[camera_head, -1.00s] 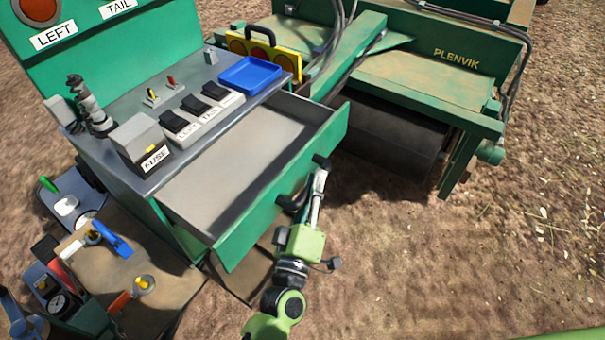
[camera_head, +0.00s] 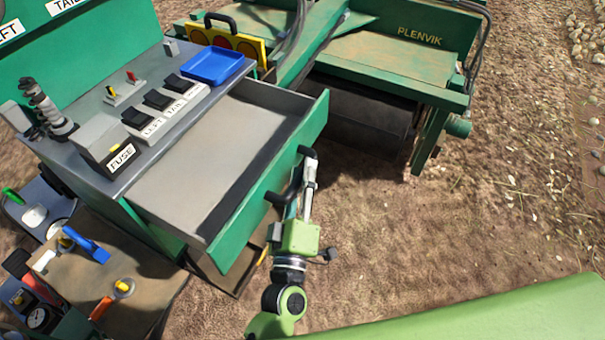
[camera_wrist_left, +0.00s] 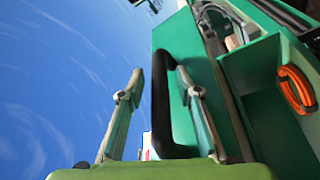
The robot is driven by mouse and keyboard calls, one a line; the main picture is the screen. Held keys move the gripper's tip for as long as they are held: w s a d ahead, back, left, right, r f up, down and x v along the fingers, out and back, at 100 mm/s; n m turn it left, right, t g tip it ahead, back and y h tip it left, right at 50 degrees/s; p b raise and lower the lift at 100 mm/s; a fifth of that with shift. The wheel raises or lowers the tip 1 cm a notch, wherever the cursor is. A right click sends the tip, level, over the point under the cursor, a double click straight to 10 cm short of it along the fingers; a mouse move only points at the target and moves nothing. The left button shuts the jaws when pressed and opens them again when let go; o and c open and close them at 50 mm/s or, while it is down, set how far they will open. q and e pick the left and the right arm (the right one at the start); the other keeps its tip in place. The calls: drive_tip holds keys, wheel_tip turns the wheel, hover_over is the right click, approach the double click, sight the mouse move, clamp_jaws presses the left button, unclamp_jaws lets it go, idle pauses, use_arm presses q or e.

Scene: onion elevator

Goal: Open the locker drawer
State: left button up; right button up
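The drawer (camera_head: 265,190) of the green locker stands pulled out, its grey inside showing empty. Its green front carries a black handle (camera_head: 283,198), which also shows in the left wrist view (camera_wrist_left: 160,110). My left gripper (camera_head: 309,168) is at the handle, on the outer side of the drawer front. In the left wrist view its two fingers (camera_wrist_left: 160,76) stand apart, one on each side of the handle bar. A gap shows between the left finger and the bar; contact on the right side is unclear. My right gripper is not in view.
A green machine marked PLENVIK (camera_head: 400,60) stands behind. A cluttered lower bench (camera_head: 140,285) is at lower left. Bare soil lies to the right.

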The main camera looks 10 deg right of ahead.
use_arm(q)
drive_tip(key=v, duration=1.2)
idle(0.4)
drive_tip(key=s+a+f+m+g+b, duration=0.1)
drive_tip(key=s+a+f+m+g, duration=0.15)
drive_tip(key=f, duration=0.85)
drive_tip(key=s+a+f+m+g, duration=0.1)
drive_tip(key=a+f+m+g, duration=0.15)
drive_tip(key=f, duration=0.95)
drive_tip(key=s+a+f+m+g+b, duration=0.1)
drive_tip(key=f+m+g, duration=0.25)
drive_tip(key=f, duration=0.75)
drive_tip(key=s+a+f+m+g+y, duration=0.1)
drive_tip(key=s+a+f+g+y, duration=0.1)
drive_tip(key=s+a+f, duration=0.4)
drive_tip(key=s+a+f+g+y, duration=0.1)
drive_tip(key=s+a+f+g, duration=0.2)
drive_tip(key=f, duration=0.6)
drive_tip(key=s+a+f+g+y, duration=0.1)
drive_tip(key=s+a+f+g, duration=0.1)
drive_tip(key=s+a+f, duration=0.2)
drive_tip(key=s+a+f+m+g+y+b, duration=0.1)
drive_tip(key=s+a+f+g+y, duration=0.1)
drive_tip(key=s+a, duration=0.6)
drive_tip(key=s+f+g, duration=0.1)
drive_tip(key=s+f, duration=0.1)
drive_tip(key=s, duration=0.2)
drive_tip(key=shift+f, duration=0.25)
